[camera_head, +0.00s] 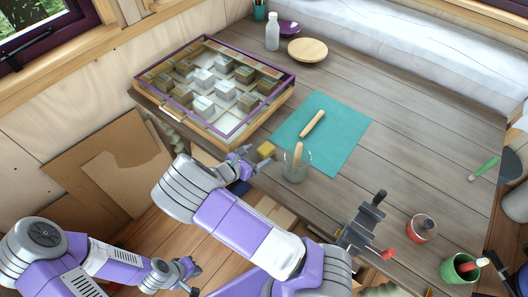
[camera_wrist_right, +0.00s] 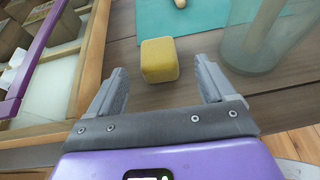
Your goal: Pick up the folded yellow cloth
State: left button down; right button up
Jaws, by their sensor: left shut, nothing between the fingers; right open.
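The folded yellow cloth (camera_head: 266,149) is a small, thick block on the wooden table near its front edge, left of the glass jar. It also shows in the right wrist view (camera_wrist_right: 159,60), just ahead of the fingertips and centred in the gap. My right gripper (camera_head: 247,159) is open, with a finger towards either side of the cloth and nothing held. I cannot tell whether it touches the cloth. My left gripper (camera_head: 188,270) is shut and empty, low at the bottom left, away from the table.
A glass jar (camera_head: 296,166) stands close right of the cloth. A purple-rimmed tray of blocks (camera_head: 240,133) is to the left. A teal mat (camera_head: 340,136) lies behind, with a wooden-handled tool (camera_head: 312,124). A clamp (camera_head: 362,222) sits at the front edge.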

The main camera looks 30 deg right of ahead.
aim_at(265, 149)
jog(key=shift+x, duration=0.95)
jog(key=b+x, duration=0.1)
jog(key=x, duration=0.4)
jog(key=shift+w+d+r, duration=0.1)
jog(key=shift+w+d, duration=0.1)
jog(key=shift+d, duration=0.05)
jog(key=shift+r, duration=0.1)
jog(key=c, duration=1)
jog(key=shift+c, duration=0.2)
